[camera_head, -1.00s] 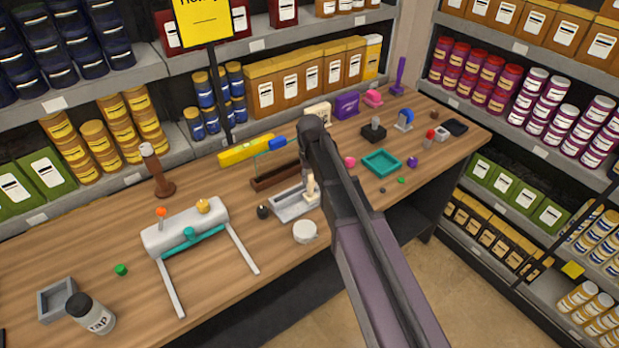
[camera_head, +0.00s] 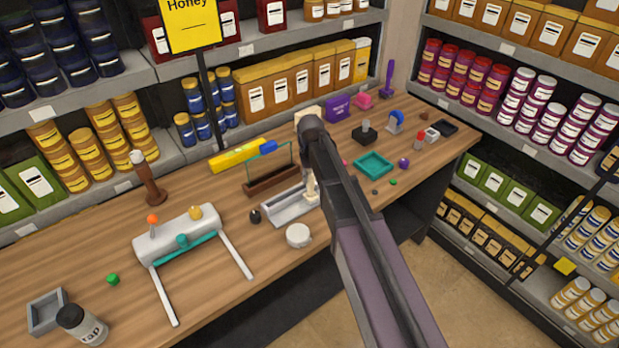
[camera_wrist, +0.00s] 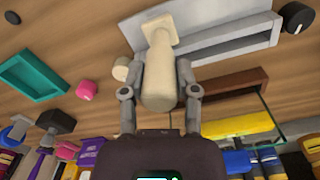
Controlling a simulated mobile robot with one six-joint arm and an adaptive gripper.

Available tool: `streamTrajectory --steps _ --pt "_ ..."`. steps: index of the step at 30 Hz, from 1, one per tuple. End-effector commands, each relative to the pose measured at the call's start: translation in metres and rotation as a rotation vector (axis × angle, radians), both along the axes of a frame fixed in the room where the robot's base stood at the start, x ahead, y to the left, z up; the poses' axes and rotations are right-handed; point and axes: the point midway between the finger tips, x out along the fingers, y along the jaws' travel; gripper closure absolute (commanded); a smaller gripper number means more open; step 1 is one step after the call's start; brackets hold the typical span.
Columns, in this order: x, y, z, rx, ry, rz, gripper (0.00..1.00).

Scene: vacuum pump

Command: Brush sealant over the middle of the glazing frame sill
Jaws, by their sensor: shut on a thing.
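A cream brush (camera_wrist: 158,62) is between the fingers of my gripper (camera_wrist: 157,72), which is shut on its handle. Its wide flat end points to the grey tray in the wrist view. In the head view the brush (camera_head: 311,186) shows beside my arm, at the right end of the grey tray (camera_head: 272,212); whether it touches the tray I cannot tell. The glazing frame, a brown sill (camera_head: 262,187) with a thin green-edged pane, stands behind the tray. The sill also shows in the wrist view (camera_wrist: 235,88). My arm hides my gripper in the head view.
A white round tub (camera_head: 298,236) lies in front of the tray, and a dark knob (camera_head: 255,216) is left of it. A yellow level (camera_head: 235,157) lies behind the sill. A teal tray (camera_head: 374,163) is to the right.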

Motion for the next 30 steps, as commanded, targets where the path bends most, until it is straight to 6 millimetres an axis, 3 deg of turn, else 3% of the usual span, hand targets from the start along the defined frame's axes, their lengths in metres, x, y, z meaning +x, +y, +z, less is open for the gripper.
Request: streamTrajectory --steps 30 --pt "0.019 -0.026 -0.002 -0.001 0.0 0.0 1.0"
